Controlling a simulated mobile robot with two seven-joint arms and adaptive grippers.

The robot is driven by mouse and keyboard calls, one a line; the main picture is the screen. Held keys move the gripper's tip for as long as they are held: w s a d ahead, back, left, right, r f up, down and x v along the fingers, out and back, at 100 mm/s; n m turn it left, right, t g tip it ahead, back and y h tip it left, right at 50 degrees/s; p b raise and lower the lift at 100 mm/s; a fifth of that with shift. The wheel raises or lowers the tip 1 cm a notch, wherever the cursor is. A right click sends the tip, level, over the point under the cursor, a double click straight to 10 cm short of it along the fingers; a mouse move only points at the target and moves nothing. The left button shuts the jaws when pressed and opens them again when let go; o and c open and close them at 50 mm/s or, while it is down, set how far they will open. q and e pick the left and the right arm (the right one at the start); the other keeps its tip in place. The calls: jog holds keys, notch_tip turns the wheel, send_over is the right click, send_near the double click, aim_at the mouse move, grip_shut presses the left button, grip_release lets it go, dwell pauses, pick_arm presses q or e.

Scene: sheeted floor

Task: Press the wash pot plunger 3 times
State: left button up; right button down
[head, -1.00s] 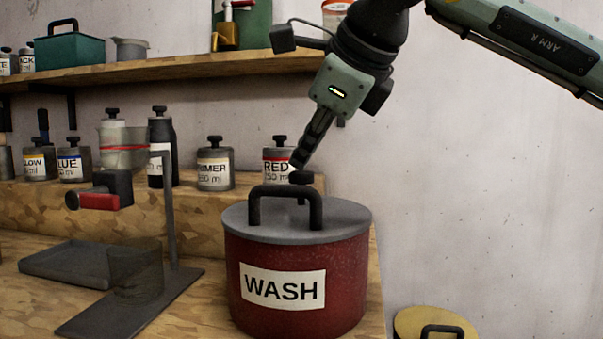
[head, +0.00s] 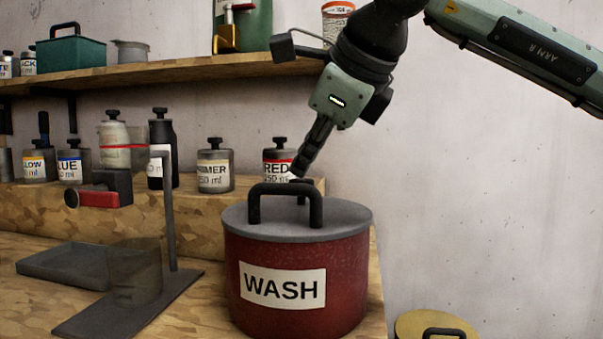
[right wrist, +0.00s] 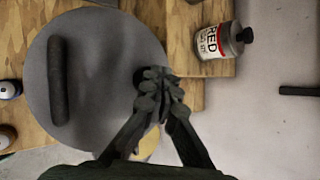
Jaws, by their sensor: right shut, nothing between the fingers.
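The wash pot (head: 300,300) is a dark red pot with a white WASH label. Its flat grey lid (head: 345,222) also fills the left of the right wrist view (right wrist: 90,110). A black arched handle (head: 284,190) stands on the lid and also shows in the right wrist view (right wrist: 58,80). The plunger knob (head: 303,182) is small and dark, partly hidden behind the handle. My right gripper (head: 300,172) is shut and empty, pointing down with its tips at the knob, seemingly touching it. In the right wrist view its fingers (right wrist: 160,90) cover most of the knob. My left gripper is out of view.
Labelled paint pots, including the RED pot (head: 278,157), stand on a wooden step behind. A metal stand (head: 168,215) with a cup is to the left. A shelf (head: 180,68) runs above. A yellow-lidded container (head: 410,325) sits lower right.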

aim_at(304, 180)
jog(key=shift+f+b, duration=0.35)
jog(key=shift+f, duration=0.25)
jog(key=shift+r, duration=0.15)
dwell(0.3)
jog(key=shift+r+p, duration=0.95)
jog(key=shift+r, duration=0.6)
jog(key=shift+r, duration=0.15)
notch_tip(304, 180, up, 5)
jog(key=p, duration=0.3)
